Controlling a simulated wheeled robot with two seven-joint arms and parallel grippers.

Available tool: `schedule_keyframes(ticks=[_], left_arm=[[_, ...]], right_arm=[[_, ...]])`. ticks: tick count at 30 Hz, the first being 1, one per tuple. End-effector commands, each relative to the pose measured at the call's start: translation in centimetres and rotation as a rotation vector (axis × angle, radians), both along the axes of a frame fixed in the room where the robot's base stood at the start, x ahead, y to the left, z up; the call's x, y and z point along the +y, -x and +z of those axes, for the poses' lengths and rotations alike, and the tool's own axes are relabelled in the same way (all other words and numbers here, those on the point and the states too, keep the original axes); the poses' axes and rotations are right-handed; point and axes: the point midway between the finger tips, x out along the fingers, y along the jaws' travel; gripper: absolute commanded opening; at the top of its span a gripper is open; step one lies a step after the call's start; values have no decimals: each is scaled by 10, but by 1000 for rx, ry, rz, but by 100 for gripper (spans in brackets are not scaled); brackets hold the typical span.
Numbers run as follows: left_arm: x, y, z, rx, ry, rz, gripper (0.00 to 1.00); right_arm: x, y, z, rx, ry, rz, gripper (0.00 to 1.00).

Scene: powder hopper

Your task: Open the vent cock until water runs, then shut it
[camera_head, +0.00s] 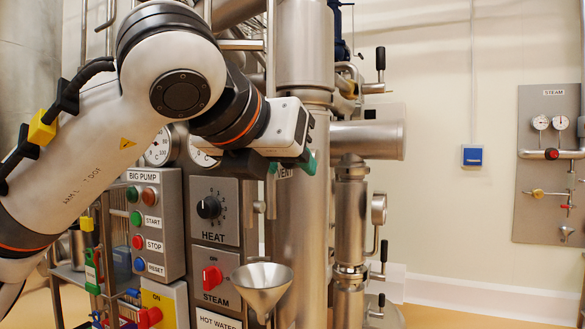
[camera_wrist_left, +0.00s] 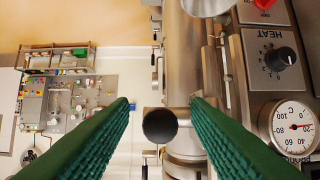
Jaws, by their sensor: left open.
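My left gripper (camera_head: 292,165) is at the VENT label (camera_head: 285,173) on the steel column, with its green fingers apart. In the left wrist view the open fingers (camera_wrist_left: 161,102) lie either side of a round black knob (camera_wrist_left: 160,126) on a short steel stem. The knob looks like the vent cock's handle, seen end-on; I cannot tell whether a finger touches it. In the head view my gripper hides the cock. A steel funnel (camera_head: 262,284) stands below. I see no water running. My right gripper is not in view.
The control panel with BIG PUMP buttons (camera_head: 150,216), a HEAT dial (camera_head: 209,207) and a red STEAM switch (camera_head: 212,277) is left of the column. Pipes with black-handled valves (camera_head: 380,58) stand right of it. A steam panel (camera_head: 548,165) hangs on the right wall.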

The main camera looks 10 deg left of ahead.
Motion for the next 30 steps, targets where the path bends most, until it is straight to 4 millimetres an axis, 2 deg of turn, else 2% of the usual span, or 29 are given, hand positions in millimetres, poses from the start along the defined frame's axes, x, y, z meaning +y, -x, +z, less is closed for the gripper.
schedule_keyframes(ticks=[6, 12, 18, 30], left_arm=[[14, 44, 20, -3, -1, -1, 43], [23, 72, 32, 0, -3, -1, 43], [26, 82, 35, 2, -4, 0, 43], [26, 82, 36, 2, -3, -1, 43]], right_arm=[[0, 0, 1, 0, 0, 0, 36], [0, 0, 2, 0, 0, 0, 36], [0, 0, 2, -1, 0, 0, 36], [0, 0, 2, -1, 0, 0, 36]])
